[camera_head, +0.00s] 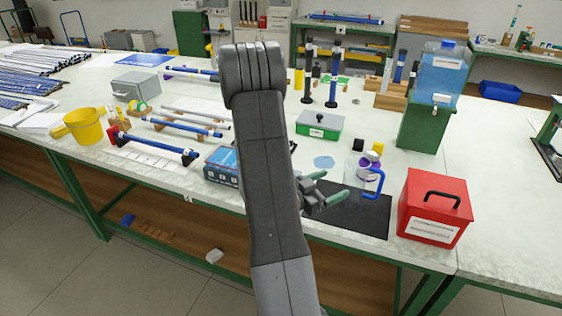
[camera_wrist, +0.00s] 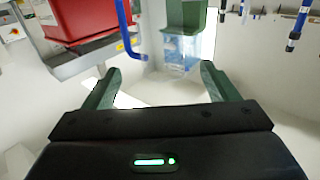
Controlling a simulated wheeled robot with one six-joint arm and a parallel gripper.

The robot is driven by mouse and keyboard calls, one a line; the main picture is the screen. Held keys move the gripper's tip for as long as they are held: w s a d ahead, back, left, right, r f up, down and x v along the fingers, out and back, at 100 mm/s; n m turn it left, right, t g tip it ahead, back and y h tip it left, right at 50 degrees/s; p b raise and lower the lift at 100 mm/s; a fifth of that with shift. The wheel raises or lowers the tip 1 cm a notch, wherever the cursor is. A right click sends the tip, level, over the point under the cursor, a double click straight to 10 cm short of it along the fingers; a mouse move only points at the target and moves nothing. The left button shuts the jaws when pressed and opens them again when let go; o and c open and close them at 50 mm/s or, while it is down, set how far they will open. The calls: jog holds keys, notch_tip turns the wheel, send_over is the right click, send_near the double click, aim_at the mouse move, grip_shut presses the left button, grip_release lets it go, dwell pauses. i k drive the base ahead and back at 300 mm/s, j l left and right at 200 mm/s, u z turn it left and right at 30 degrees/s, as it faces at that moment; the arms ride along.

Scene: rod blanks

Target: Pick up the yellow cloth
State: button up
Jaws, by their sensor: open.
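I cannot make out a yellow cloth for certain. A small yellow item (camera_head: 377,148) shows beside a clear jar and a purple item (camera_head: 370,158) in the head view, too small to identify. My gripper (camera_head: 328,188) is over the black mat (camera_head: 362,217), left of the blue hooked handle (camera_head: 378,182), partly hidden by my arm. In the wrist view my gripper (camera_wrist: 160,72) has its green fingers spread wide, with nothing held between them. The blue handle (camera_wrist: 128,38) lies beyond the left finger there.
A red box (camera_head: 435,208) stands right of the mat. A water dispenser (camera_head: 437,75) on a green stand (camera_head: 424,122) is behind. The right tabletop is clear.

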aim_at(56, 132)
jog(key=u, duration=1.8)
jog(key=i+j, duration=0.1)
jog(key=j, duration=0.25)
jog(key=j+z, duration=0.1)
jog(key=z, duration=0.25)
jog(key=j+z, duration=0.15)
jog(key=z, duration=0.2)
jog(key=j+z, duration=0.15)
jog(key=z, duration=0.2)
jog(key=i+l+z, duration=0.1)
jog(key=l+z, duration=0.35)
jog(key=i+l+z, duration=0.1)
jog(key=l+z, duration=0.15)
jog(key=z, duration=0.25)
jog(key=k+j, duration=0.2)
jog(key=j, duration=0.2)
jog(key=i+l+u, duration=0.1)
jog(key=u, duration=0.25)
jog(key=l+u, duration=0.35)
jog(key=u, duration=1.3)
